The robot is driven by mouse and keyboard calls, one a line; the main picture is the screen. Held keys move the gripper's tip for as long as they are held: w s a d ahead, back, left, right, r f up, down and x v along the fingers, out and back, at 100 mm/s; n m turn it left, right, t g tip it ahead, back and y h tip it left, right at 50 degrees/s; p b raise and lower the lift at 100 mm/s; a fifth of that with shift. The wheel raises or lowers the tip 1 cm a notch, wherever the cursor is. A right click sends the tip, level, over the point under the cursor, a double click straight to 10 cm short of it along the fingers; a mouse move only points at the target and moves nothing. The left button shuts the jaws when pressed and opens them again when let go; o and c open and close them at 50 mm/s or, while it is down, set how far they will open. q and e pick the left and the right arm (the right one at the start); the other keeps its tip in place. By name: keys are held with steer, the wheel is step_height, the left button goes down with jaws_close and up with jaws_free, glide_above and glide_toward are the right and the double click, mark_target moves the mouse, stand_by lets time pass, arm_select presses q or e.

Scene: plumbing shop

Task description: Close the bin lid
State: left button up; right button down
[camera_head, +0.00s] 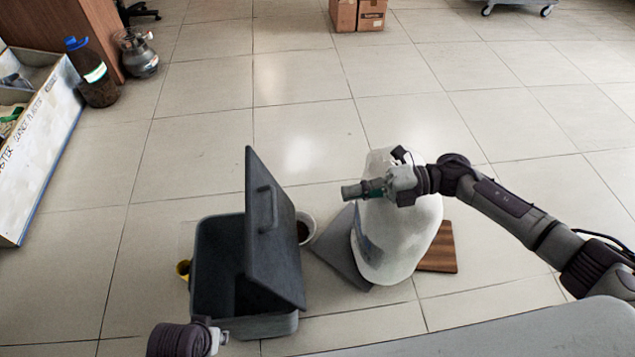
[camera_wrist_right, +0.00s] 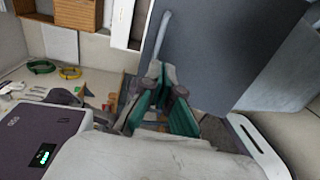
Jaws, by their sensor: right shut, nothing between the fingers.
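The dark grey bin (camera_head: 245,325) stands on the tiled floor, its inside open to view. Its lid (camera_head: 270,225) stands steeply raised at the bin's right side, with a bar handle (camera_head: 267,208) on its face. My right gripper (camera_head: 350,191) is to the right of the lid, pointing left, shut and empty, with a visible gap to the lid. In the right wrist view the lid (camera_wrist_right: 225,50) fills the upper right as a dark panel, with a pale bar (camera_wrist_right: 160,40) along its left edge, beyond my fingers (camera_wrist_right: 163,98).
A white sack-like object (camera_head: 395,240) stands below my right forearm, beside a grey panel (camera_head: 342,250) and a wooden board (camera_head: 440,250). A white bucket (camera_head: 306,222) sits right behind the lid. Open floor lies beyond the bin. A labelled crate (camera_head: 45,140) stands at far left.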

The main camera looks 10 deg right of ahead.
arm_select(q)
steer(key=shift+f, duration=0.3)
arm_select(e)
steer(key=a+f, duration=0.1)
steer(key=a, duration=1.2)
steer(key=shift+a+f, duration=0.2)
arm_select(q)
steer(key=shift+w, duration=0.1)
arm_select(e)
steer(key=shift+w, duration=0.1)
arm_select(q)
steer(key=shift+r, duration=0.1)
